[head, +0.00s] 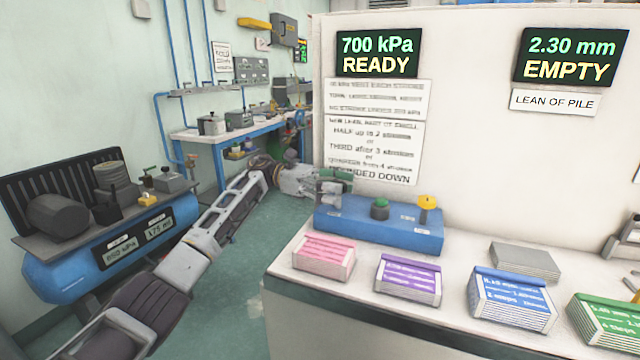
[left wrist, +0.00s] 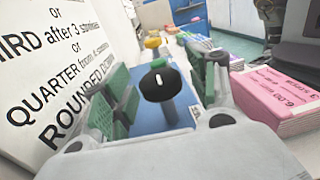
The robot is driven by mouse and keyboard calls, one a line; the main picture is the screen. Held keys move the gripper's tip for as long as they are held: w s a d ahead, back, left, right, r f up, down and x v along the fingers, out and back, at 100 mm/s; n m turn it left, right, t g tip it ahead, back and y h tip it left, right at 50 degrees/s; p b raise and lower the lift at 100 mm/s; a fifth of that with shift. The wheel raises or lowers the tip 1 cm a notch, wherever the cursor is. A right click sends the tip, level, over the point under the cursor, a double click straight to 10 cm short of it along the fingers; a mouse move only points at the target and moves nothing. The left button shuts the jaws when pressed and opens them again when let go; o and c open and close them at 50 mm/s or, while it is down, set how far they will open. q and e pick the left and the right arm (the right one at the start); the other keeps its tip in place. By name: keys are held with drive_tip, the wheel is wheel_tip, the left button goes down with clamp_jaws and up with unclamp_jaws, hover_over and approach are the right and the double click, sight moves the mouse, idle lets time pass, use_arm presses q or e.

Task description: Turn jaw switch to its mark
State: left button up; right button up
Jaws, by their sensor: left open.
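The black jaw switch (left wrist: 157,84) is a round knob with a white line on top, seen in the left wrist view. It stands at the near end of a blue control box (left wrist: 178,118), which also shows in the head view (head: 375,228). My left gripper (head: 335,187) is open at the box's left end. In the left wrist view its green-padded fingers (left wrist: 165,85) stand on either side of the knob. I cannot tell whether they touch it. In the head view the gripper hides the knob. No mark for the switch is readable. My right gripper is not clearly in view.
The box also bears a green button (head: 380,208) and a yellow knob (head: 427,205). Pink (head: 322,257), purple (head: 408,280), blue (head: 511,298) and green (head: 608,325) stacks line the bench front. A white panel with a READY display (head: 378,54) stands behind.

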use_arm(q)
drive_tip(key=v, duration=1.1)
drive_tip(key=shift+a, duration=0.35)
drive_tip(key=shift+w, duration=0.15)
idle(0.4)
drive_tip(key=shift+f, duration=0.1)
idle(0.3)
